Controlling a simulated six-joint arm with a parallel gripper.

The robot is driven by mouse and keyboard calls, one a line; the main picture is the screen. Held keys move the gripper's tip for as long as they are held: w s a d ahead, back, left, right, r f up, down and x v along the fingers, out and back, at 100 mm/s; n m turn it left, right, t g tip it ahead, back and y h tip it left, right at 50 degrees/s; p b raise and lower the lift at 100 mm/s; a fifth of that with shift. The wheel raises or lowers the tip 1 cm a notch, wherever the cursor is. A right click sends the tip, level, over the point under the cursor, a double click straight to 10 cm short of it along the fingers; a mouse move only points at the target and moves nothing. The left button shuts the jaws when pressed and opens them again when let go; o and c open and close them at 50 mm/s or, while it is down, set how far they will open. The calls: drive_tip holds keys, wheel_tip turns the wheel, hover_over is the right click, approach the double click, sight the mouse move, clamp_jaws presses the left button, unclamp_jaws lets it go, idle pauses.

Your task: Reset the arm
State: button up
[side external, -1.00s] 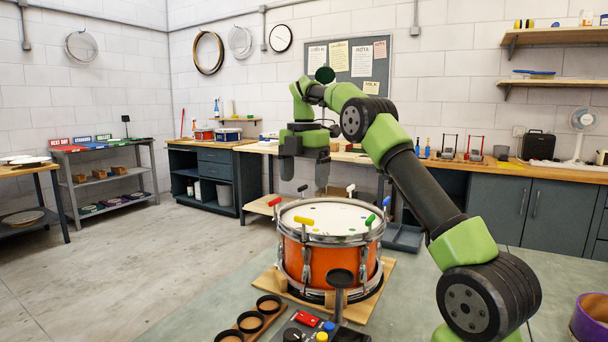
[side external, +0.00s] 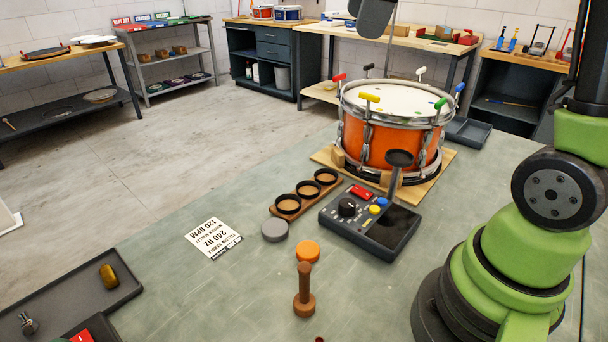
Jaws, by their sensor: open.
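My arm (side external: 535,235) stands at the right, its green and black base on the bench, with a dark link rising out of the top of the picture. A grey finger of my gripper (side external: 375,17) shows at the top edge, high above and behind the orange drum (side external: 385,147) in the picture. The rest of the gripper is cut off. I see nothing held at the visible finger. The drum sits on a wooden board (side external: 330,158), with coloured key handles around its rim.
A control box (side external: 400,238) with knobs and a round pad on a post stands before the drum. A ring rack (side external: 277,209), grey disc (side external: 274,230), orange disc (side external: 308,250), wooden peg (side external: 304,293), printed card (side external: 213,238) and dark tray (side external: 65,298) lie on the bench.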

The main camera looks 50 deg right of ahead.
drive_tip(key=s+a+f+m+t+y, duration=0.2)
drive_tip(key=s+a+f+m+t, duration=0.2)
drive_tip(key=s+a+m, duration=0.6)
drive_tip(key=s+f+m, duration=0.1)
drive_tip(key=s+m, duration=0.1)
drive_tip(key=s, duration=0.2)
drive_tip(key=shift+a+f, duration=0.2)
drive_tip(key=shift+a, duration=0.15)
idle(1.5)
